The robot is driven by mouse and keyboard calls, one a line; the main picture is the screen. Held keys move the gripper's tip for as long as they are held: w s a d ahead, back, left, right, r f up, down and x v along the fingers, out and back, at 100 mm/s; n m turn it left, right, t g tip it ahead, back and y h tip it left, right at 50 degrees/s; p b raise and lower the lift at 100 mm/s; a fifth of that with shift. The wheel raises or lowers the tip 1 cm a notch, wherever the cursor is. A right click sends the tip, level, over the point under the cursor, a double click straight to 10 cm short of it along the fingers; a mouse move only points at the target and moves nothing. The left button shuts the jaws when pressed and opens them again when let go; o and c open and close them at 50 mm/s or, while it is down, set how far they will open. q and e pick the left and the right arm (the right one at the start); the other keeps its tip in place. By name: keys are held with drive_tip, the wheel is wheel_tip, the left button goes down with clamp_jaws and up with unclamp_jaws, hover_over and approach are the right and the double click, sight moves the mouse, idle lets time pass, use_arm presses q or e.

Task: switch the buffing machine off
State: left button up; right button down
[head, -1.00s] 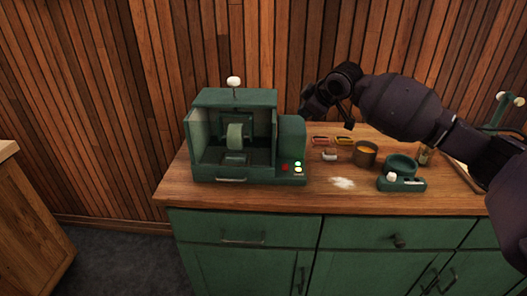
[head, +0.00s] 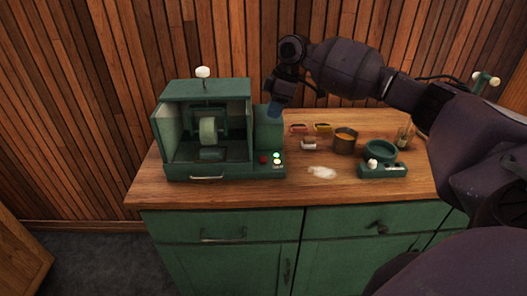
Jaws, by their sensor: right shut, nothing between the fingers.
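The green buffing machine (head: 170,172) stands at the left end of the wooden counter. Its open-front hood holds a pale buffing wheel (head: 208,130). A rod with a white knob (head: 203,72) rises from the hood's top. On the front right of its base are a red button (head: 263,160) and small pale, lit-looking spots (head: 277,158). My right gripper (head: 274,112) points down at the machine's right-hand housing (head: 268,136), shut and empty. I cannot tell whether its tips touch the housing. My left gripper is out of view.
On the counter (head: 300,188), right of the machine, are small red and yellow trays (head: 322,127), an orange-filled cup (head: 345,141), white powder (head: 322,172) and a small green device with a bowl (head: 382,168). A slatted wall stands close behind.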

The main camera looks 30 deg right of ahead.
sight(261, 161)
drive_tip(key=x, duration=0.9)
drive_tip(key=s+x, duration=0.1)
drive_tip(key=x, duration=0.3)
drive_tip(key=shift+d+f+b, duration=0.25)
drive_tip(key=shift+f+b, duration=0.05)
drive_tip(key=shift+f, duration=0.25)
